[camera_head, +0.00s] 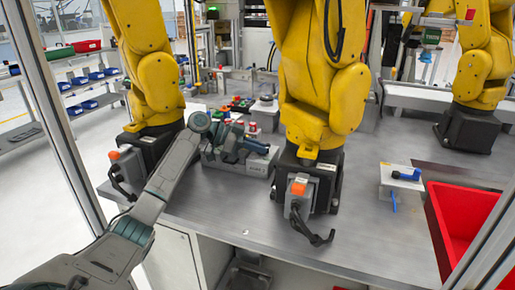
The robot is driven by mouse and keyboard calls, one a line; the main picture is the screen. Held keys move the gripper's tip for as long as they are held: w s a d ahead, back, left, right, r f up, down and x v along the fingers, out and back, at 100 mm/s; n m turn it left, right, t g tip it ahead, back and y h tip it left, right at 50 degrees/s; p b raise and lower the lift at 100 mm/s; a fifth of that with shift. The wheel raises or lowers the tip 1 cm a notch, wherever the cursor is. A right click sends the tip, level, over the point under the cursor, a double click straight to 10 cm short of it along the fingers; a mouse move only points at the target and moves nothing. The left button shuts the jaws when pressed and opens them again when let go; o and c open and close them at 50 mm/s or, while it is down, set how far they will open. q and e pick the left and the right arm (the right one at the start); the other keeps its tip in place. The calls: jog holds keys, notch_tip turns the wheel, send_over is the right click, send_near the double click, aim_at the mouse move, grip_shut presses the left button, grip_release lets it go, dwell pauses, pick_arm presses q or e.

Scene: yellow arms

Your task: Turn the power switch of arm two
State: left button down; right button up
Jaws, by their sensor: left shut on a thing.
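A grey control box (215,162) with coloured buttons on top stands on the metal bench between the left and the middle yellow arms. My left arm comes in from the lower left, and my left gripper (262,148) lies across the front of this box. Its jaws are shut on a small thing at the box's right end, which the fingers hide. The power switch cannot be told apart there. The middle yellow arm (318,95) stands just right of the gripper. My right gripper is not in view.
Grey connector boxes with orange tops stand before the middle arm (298,190) and left arm (126,160). A red bin (462,225) and a white block (400,177) with a blue tool are at the right. The bench front is mostly clear.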

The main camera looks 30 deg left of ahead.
pick_arm(q)
jog(key=c, duration=1.5)
grip_release()
jog(key=shift+o, duration=0.2)
